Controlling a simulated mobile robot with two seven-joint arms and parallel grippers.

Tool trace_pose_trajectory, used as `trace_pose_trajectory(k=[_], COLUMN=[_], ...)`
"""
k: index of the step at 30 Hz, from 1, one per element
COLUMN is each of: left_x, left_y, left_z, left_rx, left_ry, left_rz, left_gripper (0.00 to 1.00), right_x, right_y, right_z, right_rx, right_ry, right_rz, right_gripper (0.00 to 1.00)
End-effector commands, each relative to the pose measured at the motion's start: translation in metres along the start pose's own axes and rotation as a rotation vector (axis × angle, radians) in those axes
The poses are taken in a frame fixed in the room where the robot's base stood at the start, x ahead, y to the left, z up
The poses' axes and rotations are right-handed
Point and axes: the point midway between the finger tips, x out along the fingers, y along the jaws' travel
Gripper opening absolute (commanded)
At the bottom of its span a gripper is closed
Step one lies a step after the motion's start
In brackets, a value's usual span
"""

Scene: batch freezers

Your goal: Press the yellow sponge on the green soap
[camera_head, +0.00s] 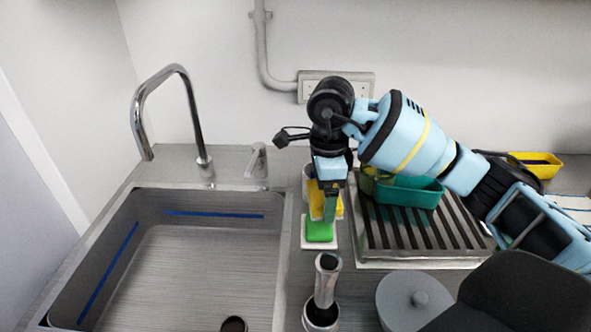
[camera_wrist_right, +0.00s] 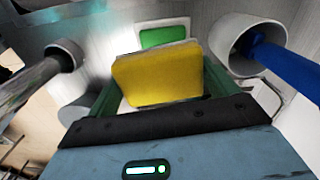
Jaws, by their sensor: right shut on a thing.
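The green soap (camera_head: 319,231) lies on a small white dish (camera_head: 308,245) on the counter between the sink and the drying rack. My right gripper (camera_head: 327,205) points down above the soap and is shut on the yellow sponge (camera_head: 317,199). In the right wrist view the sponge (camera_wrist_right: 160,75) sits between the fingers, and the green soap (camera_wrist_right: 164,37) shows just beyond it. In the head view the sponge is partly hidden by the gripper. I cannot tell whether the sponge touches the soap. My left gripper is not in view.
The sink (camera_head: 190,195) with its faucet is at left. A slatted drying rack (camera_head: 372,262) with a teal container (camera_head: 409,191) is at right. A metal cylinder (camera_head: 326,280) and a grey round lid (camera_head: 400,300) stand in front. A white cup (camera_wrist_right: 236,45) is close to the gripper.

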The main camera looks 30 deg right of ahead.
Motion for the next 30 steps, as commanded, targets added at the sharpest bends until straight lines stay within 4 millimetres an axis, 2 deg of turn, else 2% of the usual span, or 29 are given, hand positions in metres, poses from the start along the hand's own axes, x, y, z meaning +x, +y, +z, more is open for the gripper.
trace_pose_trajectory(k=[4,14,20,30], left_x=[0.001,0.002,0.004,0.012], left_y=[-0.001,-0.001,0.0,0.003], left_z=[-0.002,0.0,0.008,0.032], left_rx=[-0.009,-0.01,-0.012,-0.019], left_ry=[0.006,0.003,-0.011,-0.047], left_rz=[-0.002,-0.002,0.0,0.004], left_gripper=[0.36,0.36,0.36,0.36], right_x=[0.002,0.005,0.018,0.051], right_y=[-0.002,-0.002,-0.002,-0.002], right_z=[0.0,0.0,-0.001,-0.001], right_rx=[0.066,0.074,0.074,0.073], right_ry=[0.001,0.001,0.003,0.004], right_rz=[0.001,0.001,0.004,0.004], right_gripper=[0.68,0.68,0.68,0.68])
